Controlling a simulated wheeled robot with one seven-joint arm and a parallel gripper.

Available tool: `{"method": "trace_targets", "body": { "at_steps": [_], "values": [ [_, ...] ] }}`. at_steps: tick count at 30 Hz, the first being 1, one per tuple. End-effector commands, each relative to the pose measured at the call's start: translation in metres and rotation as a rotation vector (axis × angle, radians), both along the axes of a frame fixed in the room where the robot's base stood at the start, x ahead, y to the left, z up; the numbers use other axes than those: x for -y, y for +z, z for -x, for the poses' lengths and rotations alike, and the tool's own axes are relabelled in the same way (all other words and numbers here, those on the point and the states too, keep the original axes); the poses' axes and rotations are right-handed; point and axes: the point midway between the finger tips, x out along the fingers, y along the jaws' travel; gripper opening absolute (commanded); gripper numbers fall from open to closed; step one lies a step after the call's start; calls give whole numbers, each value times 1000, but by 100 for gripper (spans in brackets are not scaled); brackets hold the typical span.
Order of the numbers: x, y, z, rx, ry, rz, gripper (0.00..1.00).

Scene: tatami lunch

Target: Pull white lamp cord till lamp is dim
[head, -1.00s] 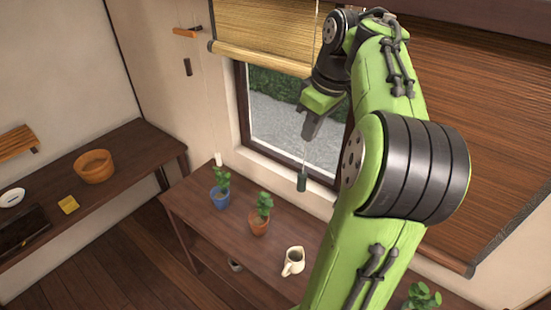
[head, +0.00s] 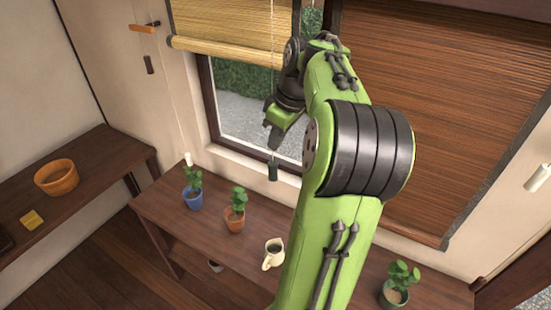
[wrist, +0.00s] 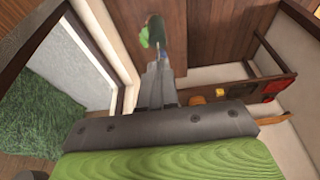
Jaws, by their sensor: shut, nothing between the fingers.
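No lamp shows in either view. A small white cylindrical pull (head: 538,177) is at the far right of the head view; whether it belongs to the lamp cord I cannot tell. Another white pull (head: 187,158) hangs at the left, by the plants. My gripper (head: 273,143) is in front of the window, shut and empty. A dark green pull (head: 272,172) on a thin cord hangs just below its fingertips.
A wooden table (head: 210,243) below holds a blue-potted plant (head: 193,190), an orange-potted plant (head: 235,212), a cream jug (head: 273,253) and another plant (head: 400,280). A side shelf (head: 85,160) holds an orange bowl (head: 56,177). Blinds (head: 225,30) cover parts of the window wall.

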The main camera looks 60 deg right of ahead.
Motion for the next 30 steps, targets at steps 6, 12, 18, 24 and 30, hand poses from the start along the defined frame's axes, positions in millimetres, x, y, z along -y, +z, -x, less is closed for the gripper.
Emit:
{"method": "trace_targets", "body": {
  "at_steps": [6,12,18,24,30],
  "values": [
    [-1,-39,-2,-2,0,-2,0],
    [0,-48,-2,-1,1,1,0],
    [0,-47,-2,-1,0,1,0],
    [0,-71,-2,-2,0,1,0],
    [0,-91,-2,-1,-1,-1,0]
  ]
}}
